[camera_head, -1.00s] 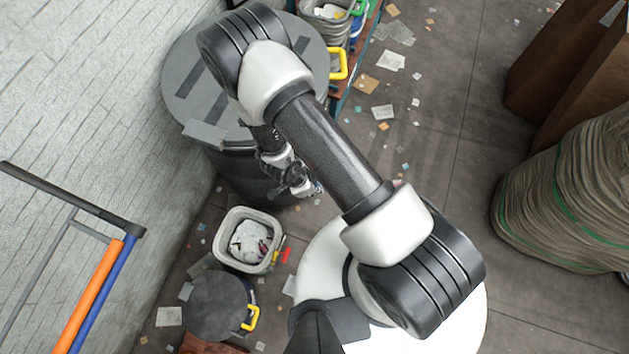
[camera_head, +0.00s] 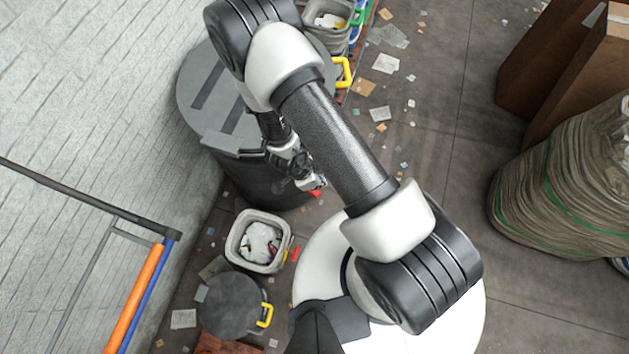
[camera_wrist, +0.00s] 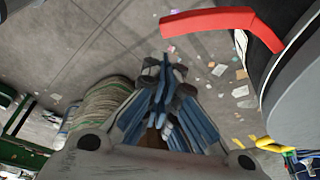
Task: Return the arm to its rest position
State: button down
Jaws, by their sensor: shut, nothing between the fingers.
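My arm crosses the middle of the head view, its upper link running from lower right to upper left and its forearm folded back down beneath it. My gripper (camera_head: 314,184) hangs beside the large dark lidded bin (camera_head: 195,130), partly hidden by the upper link. In the wrist view my gripper (camera_wrist: 165,72) shows its fingers together, with nothing between them.
A white bin (camera_head: 234,252) with crumpled white waste and a small dark lidded bin (camera_head: 228,305) stand at lower left. Orange and blue rails (camera_head: 136,297) line the wall. A wrapped bale (camera_head: 570,190) and brown boxes (camera_head: 550,60) stand right. A red handle (camera_wrist: 208,21) is near the fingers.

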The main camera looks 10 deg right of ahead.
jog(key=shift+d, duration=0.15)
jog(key=w+a+r+n+t+y+b, duration=0.1)
jog(key=w+a+r+n+y+b, duration=0.2)
jog(key=w+a+r+b, duration=0.3)
jog(key=w+a+r+n+t+y+b, duration=0.25)
jog(key=r+n+b, duration=0.3)
jog(key=r, duration=0.45)
jog(key=s+d+r+n+b, duration=0.5)
jog(key=s+r+b, duration=0.1)
jog(key=r+b, duration=0.15)
jog(key=s+d+f+n+h+b, duration=0.1)
jog(key=s+d+n+h+b, duration=0.1)
jog(key=s+d+b, duration=0.4)
jog(key=s+d+n, duration=0.1)
jog(key=s+d, duration=0.1)
jog(key=s, duration=0.3)
jog(key=shift+s+d+t+b, duration=0.2)
jog(key=shift+s+t+b, duration=0.1)
jog(key=shift+s+t, duration=0.05)
jog(key=c, duration=2.4)
grip_release()
jog(key=shift+f+n, duration=0.1)
jog(key=shift+n, duration=0.15)
